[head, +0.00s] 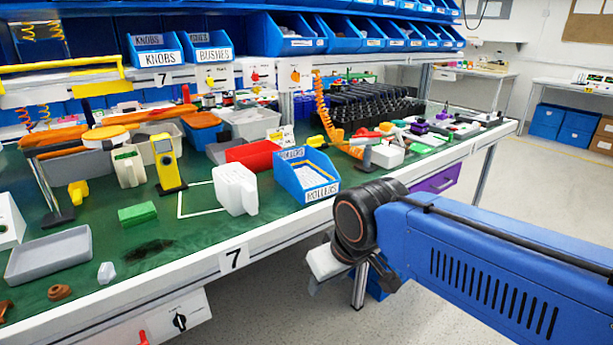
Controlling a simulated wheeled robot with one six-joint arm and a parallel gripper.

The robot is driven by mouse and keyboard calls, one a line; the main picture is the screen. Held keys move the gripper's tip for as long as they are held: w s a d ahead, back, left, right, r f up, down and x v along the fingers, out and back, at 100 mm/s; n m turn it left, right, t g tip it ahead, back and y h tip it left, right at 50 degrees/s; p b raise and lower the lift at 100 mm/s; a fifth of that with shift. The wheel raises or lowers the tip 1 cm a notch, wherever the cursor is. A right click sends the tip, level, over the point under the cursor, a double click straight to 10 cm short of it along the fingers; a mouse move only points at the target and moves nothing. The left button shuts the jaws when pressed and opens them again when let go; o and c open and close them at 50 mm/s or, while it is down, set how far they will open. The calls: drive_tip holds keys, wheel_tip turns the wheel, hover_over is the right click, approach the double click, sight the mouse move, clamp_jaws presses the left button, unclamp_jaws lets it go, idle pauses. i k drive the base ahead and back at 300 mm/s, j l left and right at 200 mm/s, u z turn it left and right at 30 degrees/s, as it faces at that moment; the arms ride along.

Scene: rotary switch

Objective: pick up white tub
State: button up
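A pale, whitish open tub (252,123) stands at the back of the green bench, behind the red bin. Its lower front is partly hidden. A ribbed white block or stack (236,188) stands upright nearer the front edge, left of the blue "ROLLERS" bin. I cannot tell for sure which of these is the white tub. My gripper (350,270) hangs at the end of my blue arm, in front of the bench's front edge and low, over the floor.
A blue bin (307,175), a red bin (252,154) and a yellow meter (167,164) crowd the middle. A grey tray (50,254) and green block (137,214) lie at left. Shelf bins (290,36) overhang the back. Some bench surface near the front is clear.

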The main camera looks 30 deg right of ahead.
sight(236, 186)
drive_tip(key=j+z, duration=0.15)
drive_tip(key=z, duration=0.8)
drive_tip(key=k+j+z, duration=0.2)
drive_tip(key=j+z, duration=0.15)
drive_tip(key=k+j+z, duration=0.2)
drive_tip(key=z, duration=0.15)
drive_tip(key=k+j+z, duration=0.35)
drive_tip(key=k+j, duration=0.35)
drive_tip(key=k+z, duration=0.05)
